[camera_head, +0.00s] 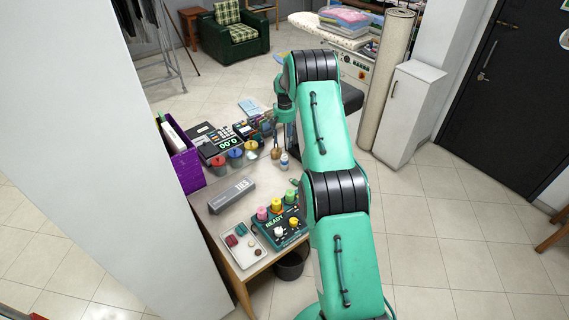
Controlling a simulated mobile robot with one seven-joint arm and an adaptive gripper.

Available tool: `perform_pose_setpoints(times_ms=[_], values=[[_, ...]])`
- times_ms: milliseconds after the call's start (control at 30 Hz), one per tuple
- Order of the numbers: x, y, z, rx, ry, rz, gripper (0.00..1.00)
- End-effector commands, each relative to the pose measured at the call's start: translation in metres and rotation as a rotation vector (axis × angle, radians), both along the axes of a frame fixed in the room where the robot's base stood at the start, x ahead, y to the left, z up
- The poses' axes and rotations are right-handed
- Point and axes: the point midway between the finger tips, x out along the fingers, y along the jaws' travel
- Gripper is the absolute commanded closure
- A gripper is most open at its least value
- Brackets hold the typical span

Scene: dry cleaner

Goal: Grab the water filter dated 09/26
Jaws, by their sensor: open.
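No date reading 09/26 is legible in the head view, and I cannot tell which object is the water filter. Small containers with red (218,161), blue (235,153) and yellow-orange (251,146) tops stand in a row on the wooden table (208,221). A small white bottle (284,162) stands to their right. My gripper (290,137) is above the table's far right side, near the bottle and a small brown item (276,152). My arm hides part of it; it is open, and I see nothing held.
A grey block-shaped device (231,195), a green button panel (281,228) marked READY and a light tray (245,246) with small items occupy the near table. A white pillar is left.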

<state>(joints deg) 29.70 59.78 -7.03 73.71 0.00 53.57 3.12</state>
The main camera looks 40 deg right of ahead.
Motion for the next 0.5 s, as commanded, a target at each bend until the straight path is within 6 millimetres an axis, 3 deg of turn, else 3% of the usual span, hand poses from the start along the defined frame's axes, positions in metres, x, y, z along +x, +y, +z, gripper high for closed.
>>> perform_pose_setpoints(times_ms=[333,500], values=[[0.000,0.000,-0.001,0.000,0.000,0.000,0.46],[-0.001,0.000,-0.012,0.001,0.002,0.000,0.46]])
